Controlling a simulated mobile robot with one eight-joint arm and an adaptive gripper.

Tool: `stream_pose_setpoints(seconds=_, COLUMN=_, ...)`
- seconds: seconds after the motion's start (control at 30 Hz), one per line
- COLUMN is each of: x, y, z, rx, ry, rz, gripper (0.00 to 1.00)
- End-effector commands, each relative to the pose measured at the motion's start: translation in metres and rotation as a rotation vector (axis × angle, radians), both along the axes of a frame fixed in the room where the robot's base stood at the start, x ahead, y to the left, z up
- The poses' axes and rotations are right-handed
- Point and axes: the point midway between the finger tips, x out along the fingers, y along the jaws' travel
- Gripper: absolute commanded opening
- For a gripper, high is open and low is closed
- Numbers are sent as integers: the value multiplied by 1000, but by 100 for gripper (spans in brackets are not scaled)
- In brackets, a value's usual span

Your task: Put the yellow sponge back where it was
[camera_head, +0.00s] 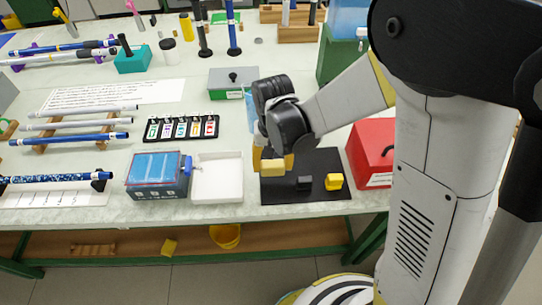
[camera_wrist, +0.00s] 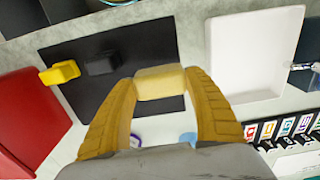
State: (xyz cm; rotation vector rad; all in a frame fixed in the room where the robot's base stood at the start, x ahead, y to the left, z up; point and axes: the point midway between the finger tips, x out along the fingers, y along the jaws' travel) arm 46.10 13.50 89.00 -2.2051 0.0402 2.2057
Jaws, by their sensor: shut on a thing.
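My gripper (camera_wrist: 160,90) is shut on a pale yellow sponge (camera_wrist: 160,82), held across between its two yellow fingertips in the wrist view. The sponge also shows at the fingertips in the head view (camera_head: 273,166). It is over the left part of a black mat (camera_head: 308,164), close to the white tray; I cannot tell whether it touches the mat. A dark grey block (camera_head: 304,183) and a brighter yellow block (camera_head: 334,181) sit on the mat to the right of the sponge.
The empty white tray (camera_head: 217,180) stands left of the mat, with a blue-lidded box (camera_head: 157,173) beyond it. A red case (camera_head: 371,150) stands at the mat's right. A strip of coloured tags (camera_head: 181,128) lies behind the tray. The mat's front left is bare.

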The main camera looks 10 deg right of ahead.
Motion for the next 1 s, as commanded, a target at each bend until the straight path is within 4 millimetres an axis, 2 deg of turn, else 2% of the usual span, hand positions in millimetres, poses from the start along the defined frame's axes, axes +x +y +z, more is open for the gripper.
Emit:
stream_pose_setpoints(seconds=0.17, x=9, y=0, z=-9, rx=0, ry=0, rz=0, gripper=33)
stream_pose_setpoints(seconds=0.4, x=9, y=0, z=-44, rx=0, ry=0, rz=0, gripper=33)
stream_pose_setpoints(seconds=0.8, x=8, y=0, z=-49, rx=0, ry=0, rz=0, gripper=33)
stream_pose_setpoints(seconds=0.83, x=8, y=0, z=-49, rx=0, ry=0, rz=0, gripper=67)
stream_pose_setpoints(seconds=0.87, x=8, y=0, z=-48, rx=0, ry=0, rz=0, gripper=76)
stream_pose_setpoints(seconds=0.9, x=8, y=0, z=-48, rx=0, ry=0, rz=0, gripper=83)
stream_pose_setpoints(seconds=1.0, x=8, y=0, z=-48, rx=0, ry=0, rz=0, gripper=83)
